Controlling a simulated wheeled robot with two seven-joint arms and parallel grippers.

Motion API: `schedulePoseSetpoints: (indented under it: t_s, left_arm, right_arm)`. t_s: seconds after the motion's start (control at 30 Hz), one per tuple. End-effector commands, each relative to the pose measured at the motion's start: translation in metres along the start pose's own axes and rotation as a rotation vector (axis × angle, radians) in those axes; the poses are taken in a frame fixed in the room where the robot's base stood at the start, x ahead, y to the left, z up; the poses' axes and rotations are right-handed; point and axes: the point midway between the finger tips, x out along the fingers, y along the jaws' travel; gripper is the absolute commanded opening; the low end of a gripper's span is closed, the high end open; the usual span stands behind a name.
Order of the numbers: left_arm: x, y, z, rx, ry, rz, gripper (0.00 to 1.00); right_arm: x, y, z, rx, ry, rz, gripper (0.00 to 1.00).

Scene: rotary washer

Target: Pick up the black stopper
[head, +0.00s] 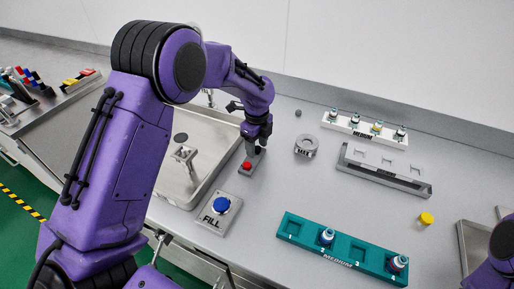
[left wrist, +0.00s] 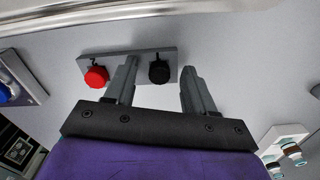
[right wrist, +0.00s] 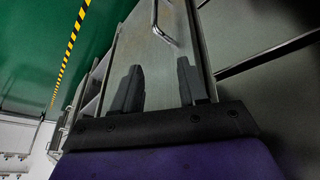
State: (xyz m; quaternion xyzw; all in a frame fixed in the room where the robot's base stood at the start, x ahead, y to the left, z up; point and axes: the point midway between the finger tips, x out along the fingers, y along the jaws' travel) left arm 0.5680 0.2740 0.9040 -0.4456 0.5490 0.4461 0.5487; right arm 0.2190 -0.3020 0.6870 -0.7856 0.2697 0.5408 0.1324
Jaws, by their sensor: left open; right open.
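The black stopper (left wrist: 159,71) sits on a grey holder plate (left wrist: 128,63) beside a red stopper (left wrist: 96,76), as the left wrist view shows. My left gripper (left wrist: 160,75) is open, with the black stopper between and just beyond its fingertips. In the head view my left gripper (head: 256,148) is over the holder behind the red stopper (head: 247,166) and hides the black one. My right gripper (right wrist: 160,72) is open and empty. It points at the metal bench front and the floor, away from the stoppers.
A sink (head: 150,150) lies left of the holder. The blue FILL button (head: 221,205) stands in front. A grey ring (head: 306,146) is to the right, with a white vial rack (head: 365,128) behind it. A teal MEDIUM rack (head: 340,252) and a yellow cap (head: 426,218) are further right.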

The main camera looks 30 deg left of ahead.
Motion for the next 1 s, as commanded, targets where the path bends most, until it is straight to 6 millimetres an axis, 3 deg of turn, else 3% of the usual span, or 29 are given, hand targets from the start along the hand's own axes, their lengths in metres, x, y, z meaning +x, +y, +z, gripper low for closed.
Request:
schedulePoseSetpoints:
  t_s: [0.13, 0.3, 0.77, 0.93, 1.0]
  left_arm:
    - [0.0, 0.0, 0.0, 0.0, 0.0, 0.0, 0.54]
    - [0.0, 0.0, 0.0, 0.0, 0.0, 0.0, 0.0]
    - [-0.006, -0.001, 0.0, -0.001, 0.001, -0.002, 0.0]
    - [-0.033, -0.001, 0.0, -0.001, 0.0, -0.006, 0.0]
    - [-0.047, 0.009, -0.01, 0.001, 0.0, -0.006, 0.0]
  right_arm:
    - [0.0, 0.0, 0.0, 0.0, 0.0, 0.0, 0.43]
    - [0.0, 0.0, 0.0, 0.0, 0.0, 0.0, 0.43]
    - [0.001, 0.0, 0.0, 0.0, 0.0, 0.0, 0.43]
    - [0.004, 0.0, 0.002, 0.0, 0.0, 0.0, 0.43]
    - [0.008, -0.001, 0.003, 0.0, 0.0, 0.0, 0.43]
